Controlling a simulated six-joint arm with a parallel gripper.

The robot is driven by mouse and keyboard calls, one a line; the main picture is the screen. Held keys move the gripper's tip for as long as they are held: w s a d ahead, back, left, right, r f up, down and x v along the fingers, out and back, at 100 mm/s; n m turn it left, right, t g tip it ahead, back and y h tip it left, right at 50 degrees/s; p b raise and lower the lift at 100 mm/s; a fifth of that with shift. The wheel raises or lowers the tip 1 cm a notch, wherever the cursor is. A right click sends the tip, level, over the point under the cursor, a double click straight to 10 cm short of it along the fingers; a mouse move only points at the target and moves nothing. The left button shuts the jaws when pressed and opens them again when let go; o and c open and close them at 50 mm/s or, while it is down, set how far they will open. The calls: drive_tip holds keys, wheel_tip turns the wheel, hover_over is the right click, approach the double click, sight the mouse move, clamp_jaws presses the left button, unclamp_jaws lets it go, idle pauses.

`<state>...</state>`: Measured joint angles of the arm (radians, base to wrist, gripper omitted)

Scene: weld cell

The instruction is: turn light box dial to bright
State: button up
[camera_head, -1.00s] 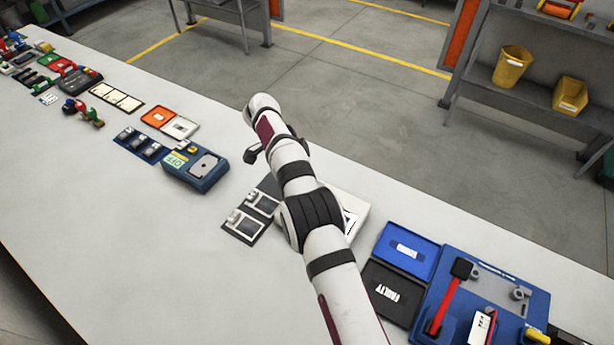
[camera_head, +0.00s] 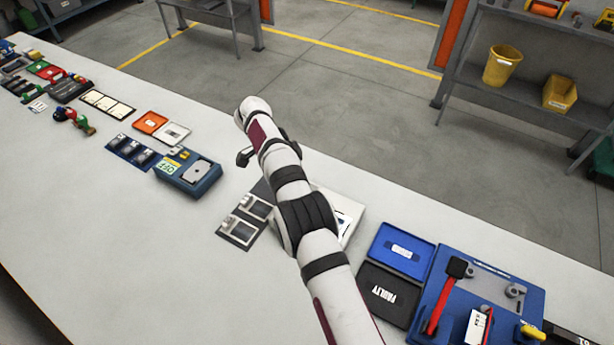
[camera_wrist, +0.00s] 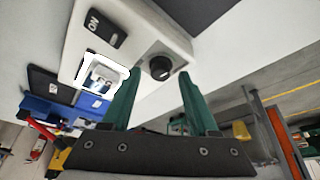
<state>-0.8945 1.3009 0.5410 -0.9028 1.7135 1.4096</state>
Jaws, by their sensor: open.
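The light box is a white box with a lit panel; in the wrist view its white top (camera_wrist: 140,40) fills the upper middle. Its black round dial (camera_wrist: 161,67) shows a light pointer mark; I cannot read which setting it points to. My gripper (camera_wrist: 162,75) has two green fingers, open, with their tips on either side of the dial in the picture. I cannot tell whether they touch it. In the head view the light box (camera_head: 352,212) is partly hidden behind my arm, and the dial and gripper are hidden.
On the light box are a black ON switch (camera_wrist: 101,29) and a bright window with a small part (camera_wrist: 103,76). A blue tray (camera_head: 402,268) and a black tray (camera_head: 375,300) lie to the right, beside a blue fixture (camera_head: 510,290). Gauge plates (camera_head: 238,231) lie left. The front bench is clear.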

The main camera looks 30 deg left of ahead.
drive_tip(key=r, duration=0.2)
drive_tip(key=d+r, duration=0.1)
drive_tip(key=r, duration=0.1)
drive_tip(key=shift+w+d+r, duration=0.1)
drive_tip(key=shift+w+r, duration=0.05)
drive_tip(key=shift+r, duration=0.2)
drive_tip(key=w+d+r, duration=0.2)
drive_tip(key=d+r, duration=0.4)
drive_tip(key=d, duration=0.4)
drive_tip(key=shift+d, duration=0.15)
drive_tip(key=s+d+r+n+g+y, duration=0.1)
drive_tip(key=s+d+r, duration=0.35)
drive_tip(key=d, duration=0.35)
drive_tip(key=s+d+r+n+g+y, duration=0.1)
drive_tip(key=s+d+r, duration=0.35)
drive_tip(key=d, duration=0.35)
drive_tip(key=s+d+f+n+y, duration=0.1)
drive_tip(key=s+d, duration=0.2)
drive_tip(key=s, duration=0.7)
drive_tip(key=s+d+f+n+y, duration=0.2)
drive_tip(key=s+d, duration=0.1)
drive_tip(key=s, duration=0.8)
drive_tip(key=shift+s+d+f+g, duration=0.2)
drive_tip(key=shift+d+f+g, duration=0.1)
drive_tip(key=shift+d+g, duration=0.1)
